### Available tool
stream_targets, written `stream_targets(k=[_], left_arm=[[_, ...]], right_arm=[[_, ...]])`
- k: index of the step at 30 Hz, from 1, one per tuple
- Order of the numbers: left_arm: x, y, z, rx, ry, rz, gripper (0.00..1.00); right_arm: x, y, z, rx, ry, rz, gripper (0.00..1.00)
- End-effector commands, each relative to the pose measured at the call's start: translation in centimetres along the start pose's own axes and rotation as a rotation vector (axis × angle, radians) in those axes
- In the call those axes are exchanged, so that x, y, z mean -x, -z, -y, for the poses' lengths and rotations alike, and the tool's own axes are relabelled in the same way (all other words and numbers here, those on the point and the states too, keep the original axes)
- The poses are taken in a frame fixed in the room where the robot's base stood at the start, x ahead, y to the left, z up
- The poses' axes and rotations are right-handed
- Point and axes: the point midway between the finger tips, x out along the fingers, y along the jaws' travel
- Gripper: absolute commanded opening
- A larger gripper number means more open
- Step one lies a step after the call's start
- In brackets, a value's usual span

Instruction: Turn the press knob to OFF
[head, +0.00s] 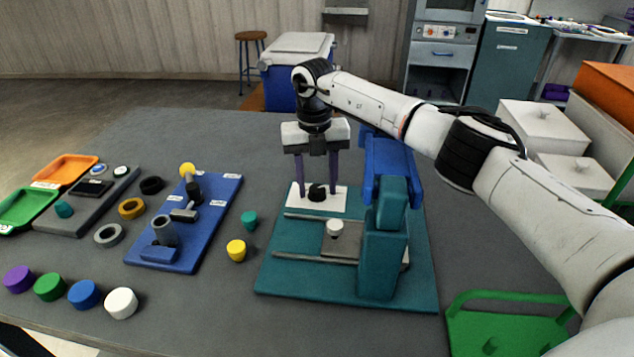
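The press has a teal base (340,294), a teal column and a blue head (390,165). Its black knob (317,193) sits on a white plate (298,203) at the back left of the base. Which way the knob points and any OFF mark are too small to read. My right gripper (317,186) points down over the plate with its two purple fingers apart, one to each side of the knob. I see no contact between fingers and knob. My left gripper is not in view.
A blue board (209,220) with grey fittings lies left of the press. Loose teal (250,220) and yellow (237,250) pieces lie between them. Several coloured caps line the front left. A green tray (510,297) is at the front right. The table behind the board is clear.

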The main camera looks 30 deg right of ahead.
Motion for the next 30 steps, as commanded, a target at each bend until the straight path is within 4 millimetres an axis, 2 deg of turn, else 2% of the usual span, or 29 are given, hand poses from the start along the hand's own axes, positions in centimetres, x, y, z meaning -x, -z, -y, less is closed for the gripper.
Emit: stream_targets(k=[1,6,17,30], left_arm=[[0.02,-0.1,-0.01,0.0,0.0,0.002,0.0],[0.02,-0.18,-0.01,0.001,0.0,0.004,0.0],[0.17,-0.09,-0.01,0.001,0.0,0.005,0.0],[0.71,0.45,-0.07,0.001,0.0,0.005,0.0]], right_arm=[[0.02,0.0,-0.01,0.0,0.0,0.0,0.34],[0.04,0.0,0.0,0.0,0.0,0.0,0.06],[0.13,-0.02,0.05,0.059,0.001,0.002,0.06],[0.21,-0.08,0.25,0.403,0.002,0.013,0.06]])
